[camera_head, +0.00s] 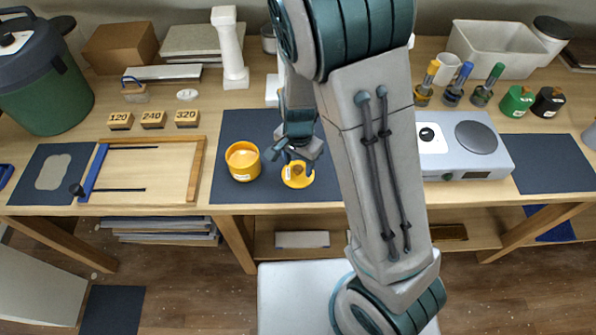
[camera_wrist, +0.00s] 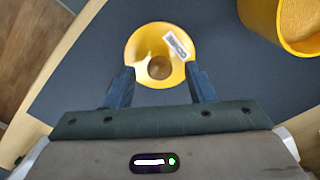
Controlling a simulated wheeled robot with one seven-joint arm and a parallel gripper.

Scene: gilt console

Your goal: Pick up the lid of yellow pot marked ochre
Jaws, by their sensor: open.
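The yellow pot (camera_head: 243,161) stands without a lid on a dark mat, left of my gripper; its open rim also shows at the top right of the wrist view (camera_wrist: 282,28). The yellow lid (camera_head: 297,175) lies on the same mat to the right of the pot. In the wrist view the lid (camera_wrist: 152,40) is round, with a brown knob (camera_wrist: 159,67) and a white label whose writing I cannot read. My gripper (camera_head: 297,160) is above the lid. In the wrist view its fingers (camera_wrist: 160,88) are apart, one on each side of the knob, with nothing between them.
The dark mat (camera_head: 228,192) is clear around the lid and reaches the table's front edge. A wooden frame with a blue side (camera_head: 170,195) lies to the left. A grey hotplate device (camera_head: 455,172) stands to the right. Small green (camera_head: 517,101) and black pots are at the far right.

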